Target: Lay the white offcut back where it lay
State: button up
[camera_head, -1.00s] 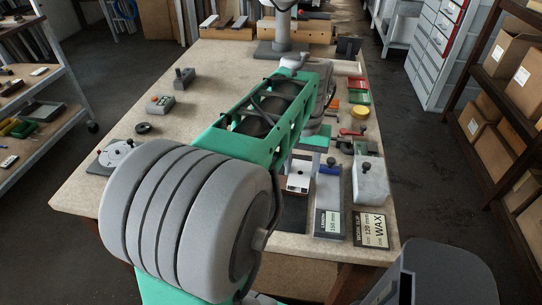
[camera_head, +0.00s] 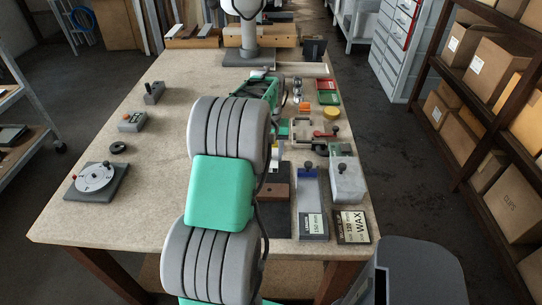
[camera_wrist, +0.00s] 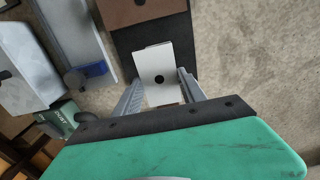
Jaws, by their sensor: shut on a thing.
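The white offcut (camera_wrist: 155,66) is a pale plate with a dark round spot. In the wrist view it sits between the two fingers of my gripper (camera_wrist: 158,84), which is shut on it. It overlaps the end of a dark mat (camera_wrist: 150,38); I cannot tell its height above it. A brown block (camera_wrist: 132,12) lies on that mat, beyond the offcut. In the head view my arm hides most of the gripper. The brown block (camera_head: 275,193) and the mat (camera_head: 277,222) show there beside my arm.
A dial (camera_head: 95,178) and a black ring (camera_head: 118,148) are at left. The worktop (camera_head: 150,205) between dial and arm is bare.

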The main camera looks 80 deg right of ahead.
aim_at(270, 161)
jog(key=shift+f, duration=1.8)
jog(key=o, duration=1.5)
